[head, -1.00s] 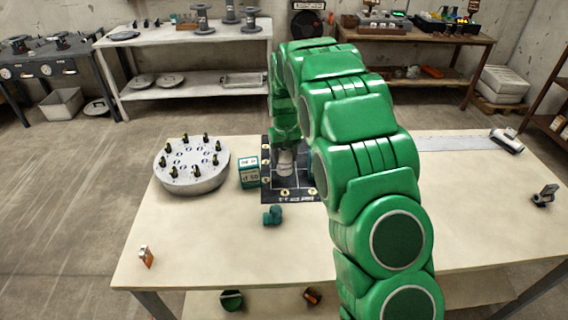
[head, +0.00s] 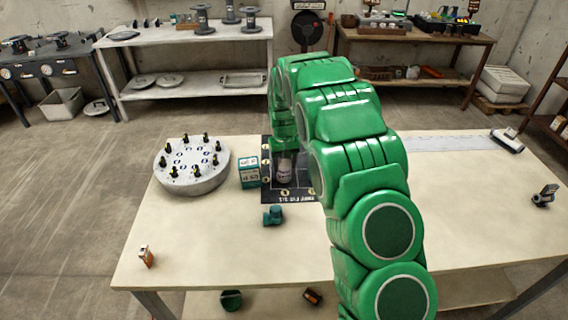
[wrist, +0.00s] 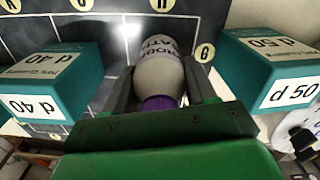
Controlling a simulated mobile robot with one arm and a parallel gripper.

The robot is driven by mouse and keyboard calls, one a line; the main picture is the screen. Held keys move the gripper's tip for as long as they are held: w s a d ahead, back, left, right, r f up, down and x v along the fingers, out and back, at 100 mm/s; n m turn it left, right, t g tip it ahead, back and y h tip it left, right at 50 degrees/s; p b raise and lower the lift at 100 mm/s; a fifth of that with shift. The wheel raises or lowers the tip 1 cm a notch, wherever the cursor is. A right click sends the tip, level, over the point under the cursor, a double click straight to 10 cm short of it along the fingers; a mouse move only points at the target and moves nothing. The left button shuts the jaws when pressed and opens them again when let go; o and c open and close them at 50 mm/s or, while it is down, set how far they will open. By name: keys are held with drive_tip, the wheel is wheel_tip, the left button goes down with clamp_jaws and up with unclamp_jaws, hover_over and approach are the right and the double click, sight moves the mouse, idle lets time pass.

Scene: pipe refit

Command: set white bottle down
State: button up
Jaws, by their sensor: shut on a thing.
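The white bottle (wrist: 160,75) is between the fingers of my gripper (wrist: 160,98) in the wrist view, with dark print on its body and a purple part nearest the gripper. In the head view the bottle (head: 284,168) is upright at the dark marked mat (head: 297,194), below my green arm. My gripper is shut on the bottle. The mat (wrist: 70,30) shows behind the bottle in the wrist view. I cannot tell whether the bottle's base touches the mat. My arm hides the right part of the mat in the head view.
A teal box (head: 249,173) stands just left of the mat. In the wrist view, teal boxes marked d 40 (wrist: 50,85) and d 50 (wrist: 272,70) flank the bottle. A round flange with studs (head: 191,168) and a teal fitting (head: 273,215) are on the table.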

drive_tip(key=o, duration=1.2)
drive_tip(key=shift+c, duration=0.2)
drive_tip(key=shift+r, duration=0.1)
wheel_tip(320, 180, up, 11)
drive_tip(key=shift+r, duration=0.6)
drive_tip(key=s+d+r+m, duration=0.1)
drive_tip(key=s+d+r, duration=0.25)
drive_tip(key=s, duration=0.45)
drive_tip(key=s+d+r, duration=0.2)
drive_tip(key=s+r, duration=0.2)
drive_tip(key=s, duration=0.4)
drive_tip(key=s+d+r+m, duration=0.1)
drive_tip(key=s+d+r, duration=0.15)
drive_tip(key=s, duration=0.55)
drive_tip(key=s+d+g, duration=0.1)
drive_tip(key=s+d, duration=0.1)
drive_tip(key=s, duration=2.6)
drive_tip(key=shift+s+d+f+m+g, duration=0.15)
drive_tip(key=shift+d+f+m+g, duration=0.15)
drive_tip(key=shift+d+g, duration=0.1)
